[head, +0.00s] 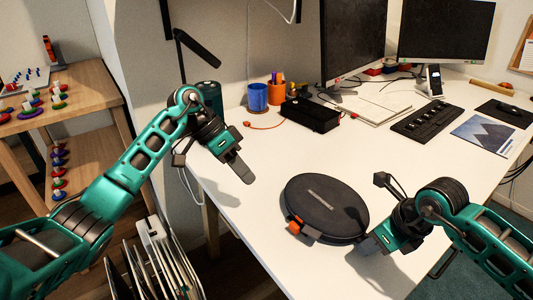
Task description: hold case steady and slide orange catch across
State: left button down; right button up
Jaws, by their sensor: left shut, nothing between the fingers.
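The case (326,200) is a round, dark, flat case lying on the white desk. Its orange catch (303,229) sits at its near left rim. My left gripper (243,174) is shut and empty, above the desk to the upper left of the case and apart from it. My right gripper (372,245) is low at the case's near right edge. I cannot tell whether it touches the case, and its fingers are too hidden to show whether they are open.
Blue (257,97) and orange (277,92) cups and a black tray (310,113) stand behind the case. Monitors, a keyboard (427,123) and a picture sheet (483,135) are further right. A file rack (160,262) is below the desk's left edge. The desk around the case is clear.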

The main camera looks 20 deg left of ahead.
jog(key=o, duration=0.5)
